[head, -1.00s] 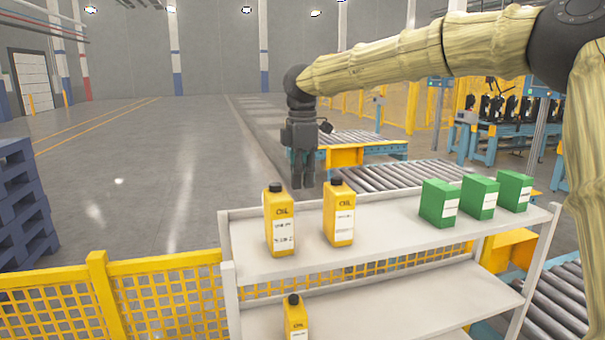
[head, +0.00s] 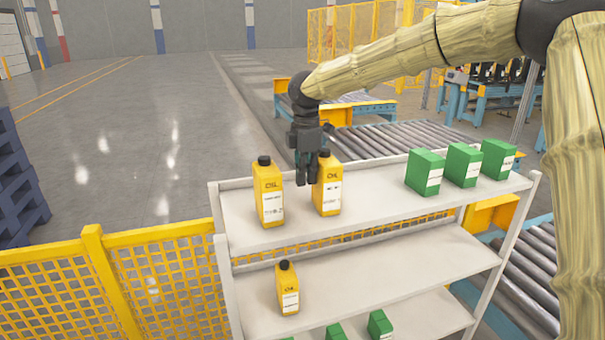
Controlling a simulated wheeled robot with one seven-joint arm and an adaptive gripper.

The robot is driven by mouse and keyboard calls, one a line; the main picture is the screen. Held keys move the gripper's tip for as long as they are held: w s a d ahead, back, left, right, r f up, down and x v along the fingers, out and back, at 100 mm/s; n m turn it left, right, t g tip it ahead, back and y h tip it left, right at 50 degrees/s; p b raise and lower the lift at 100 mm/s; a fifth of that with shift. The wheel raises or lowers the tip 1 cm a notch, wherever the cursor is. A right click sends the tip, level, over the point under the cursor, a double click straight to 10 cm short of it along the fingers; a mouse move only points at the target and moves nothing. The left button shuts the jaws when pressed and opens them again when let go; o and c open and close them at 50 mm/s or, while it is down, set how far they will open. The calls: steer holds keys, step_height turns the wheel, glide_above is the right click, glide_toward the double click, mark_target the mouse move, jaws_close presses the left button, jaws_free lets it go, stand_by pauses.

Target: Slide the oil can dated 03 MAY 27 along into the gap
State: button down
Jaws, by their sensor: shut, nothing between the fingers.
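Two yellow oil cans with black caps and white labels stand upright on the top shelf: a left can (head: 268,195) and a right can (head: 328,192). A third oil can (head: 288,290) stands on the shelf below. The date print is too small to read, so I cannot tell which is dated 03 MAY 27. My gripper (head: 307,180) is shut and empty, pointing down between the two top cans, close to the right can's left side. I cannot tell whether it touches that can. A wide gap of bare shelf (head: 378,187) lies right of the right can.
Several green boxes (head: 424,173) stand at the right of the top shelf. More green boxes (head: 380,325) show on the lowest shelf. A yellow mesh fence (head: 165,290) stands at the left, and a roller conveyor (head: 390,138) lies behind the rack.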

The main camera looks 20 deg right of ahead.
steer(key=shift+d, duration=0.1)
steer(key=d, duration=1.6)
steer(key=shift+w+d, duration=0.15)
steer(key=shift+w, duration=0.2)
